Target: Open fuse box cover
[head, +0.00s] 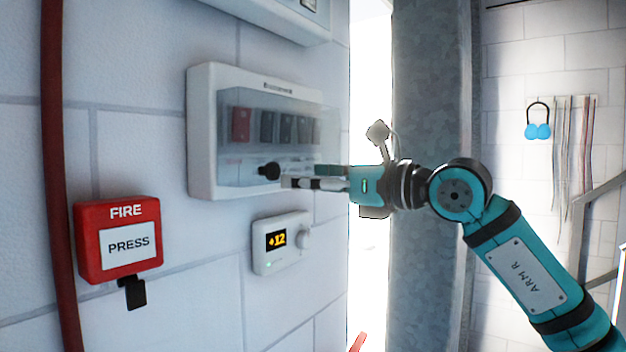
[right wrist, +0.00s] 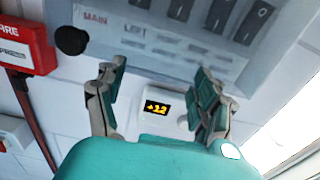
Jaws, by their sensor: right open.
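The white fuse box (head: 203,130) is fixed to the wall in the head view. Its clear, greyish cover (head: 240,152) lies shut over a row of switches, one red and several dark. A round black knob (head: 269,171) sticks out at the cover's lower part; it also shows in the right wrist view (right wrist: 71,40). My right gripper (head: 288,182) is open and empty, with its fingertips just right of and slightly below the knob. In the right wrist view the gripper (right wrist: 160,72) has its fingers spread, and the knob lies left of both, not between them. My left gripper is out of view.
A red fire press box (head: 118,240) is at lower left, beside a red pipe (head: 55,150). A grey metal column (head: 430,90) stands behind my right arm. Another white box (head: 275,15) is above.

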